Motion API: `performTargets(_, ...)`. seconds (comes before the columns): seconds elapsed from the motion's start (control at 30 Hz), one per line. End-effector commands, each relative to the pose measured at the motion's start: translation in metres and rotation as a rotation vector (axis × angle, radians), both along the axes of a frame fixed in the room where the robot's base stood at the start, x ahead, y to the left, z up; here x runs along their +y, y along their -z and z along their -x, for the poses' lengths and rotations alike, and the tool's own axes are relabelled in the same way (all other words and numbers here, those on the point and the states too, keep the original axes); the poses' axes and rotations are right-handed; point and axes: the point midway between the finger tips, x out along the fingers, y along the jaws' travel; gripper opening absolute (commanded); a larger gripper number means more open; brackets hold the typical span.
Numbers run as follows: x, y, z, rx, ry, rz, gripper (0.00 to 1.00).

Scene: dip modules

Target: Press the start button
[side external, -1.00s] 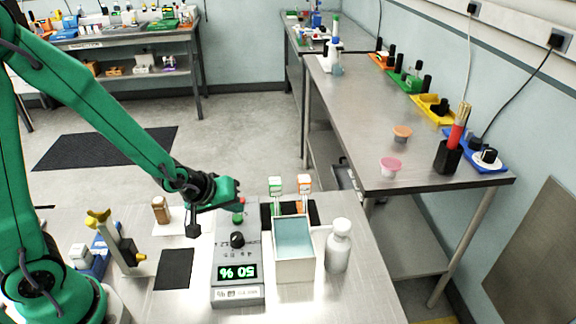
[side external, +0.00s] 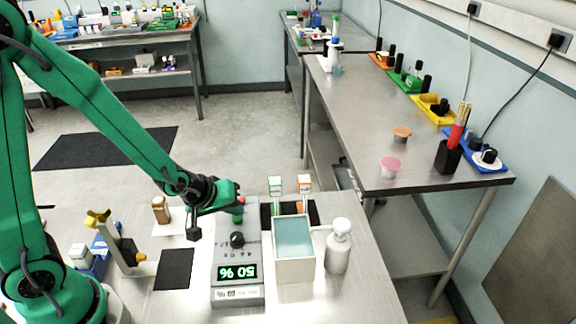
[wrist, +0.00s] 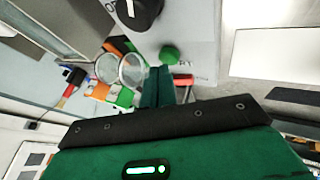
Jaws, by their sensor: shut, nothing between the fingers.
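The control box (side external: 225,292) is grey, with a lit green display reading "50 %" and a black knob (side external: 237,240). A round green button (wrist: 169,54) is on the box in the wrist view, just ahead of the fingertips. A red part (wrist: 183,80) shows beside the fingers, partly hidden by them. My green gripper (side external: 236,207) is over the far end of the box, beyond the knob, and largely hides the button there. Its fingers (wrist: 158,72) are shut and empty. I cannot tell whether they touch the button.
A pale box with a blue-green top (side external: 293,265) and a white bottle (side external: 338,250) stand right of the control box. Slides with green and orange ends (side external: 304,184) stand behind. A dark pad (side external: 173,270) and brown vial (side external: 160,210) are on the left.

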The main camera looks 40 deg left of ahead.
Motion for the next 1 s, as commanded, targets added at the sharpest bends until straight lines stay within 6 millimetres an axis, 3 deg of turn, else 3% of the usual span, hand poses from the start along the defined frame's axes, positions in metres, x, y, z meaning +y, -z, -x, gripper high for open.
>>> performTargets(1.0,0.0,0.0086,0.0003,0.001,0.0,0.0,0.0)
